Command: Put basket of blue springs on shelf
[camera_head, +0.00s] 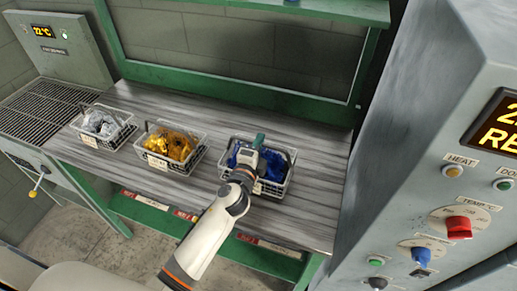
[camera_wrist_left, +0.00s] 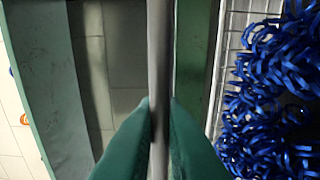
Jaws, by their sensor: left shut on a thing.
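The basket of blue springs (camera_head: 277,177) stands on the grey wood-grain table at its right part. It is a white wire basket with a dark handle. My left gripper (camera_head: 258,141) reaches over it and its green fingers are shut on the handle. In the left wrist view the fingers (camera_wrist_left: 158,115) pinch the grey handle bar (camera_wrist_left: 160,50), with blue springs (camera_wrist_left: 275,100) to the right inside the wire wall. My right gripper is not in view.
A basket of yellow springs (camera_head: 172,146) and a basket of silver springs (camera_head: 103,125) stand to the left on the table (camera_head: 200,106). A green frame post (camera_head: 362,68) rises behind. A large grey control machine (camera_head: 420,130) with knobs stands close on the right.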

